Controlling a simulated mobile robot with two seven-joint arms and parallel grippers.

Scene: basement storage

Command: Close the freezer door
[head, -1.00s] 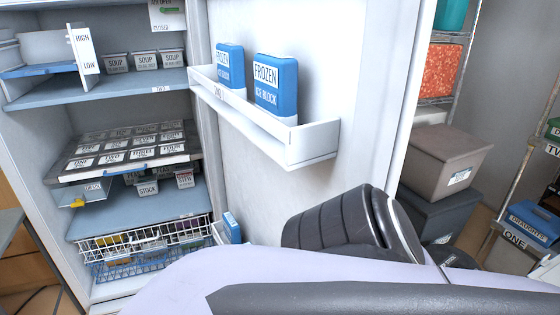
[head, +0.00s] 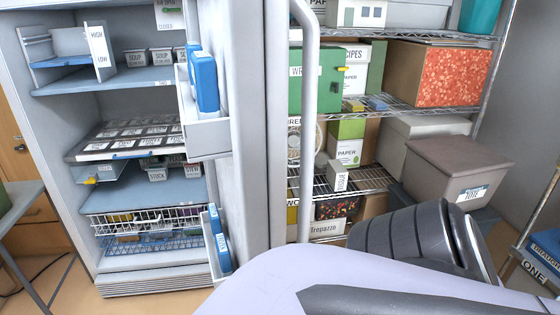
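The freezer (head: 88,190) stands open at the left in the head view, with its shelves and wire basket showing. Its door (head: 252,150) is partly open, hinged on the right side of the cabinet, and I see it nearly edge-on. The door's inner bins (head: 207,135) hold blue ice blocks (head: 204,78). A long vertical handle (head: 308,120) runs down the door's outer face. One of my arms crosses the lower right of the view, in front of the door's lower part. Neither gripper's fingers show.
Wire shelving (head: 400,112) with boxes stands behind and right of the door. A brown lidded bin (head: 455,168) sits at the right. A grey table edge (head: 18,208) is at the far left. Bare floor (head: 160,302) shows before the freezer.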

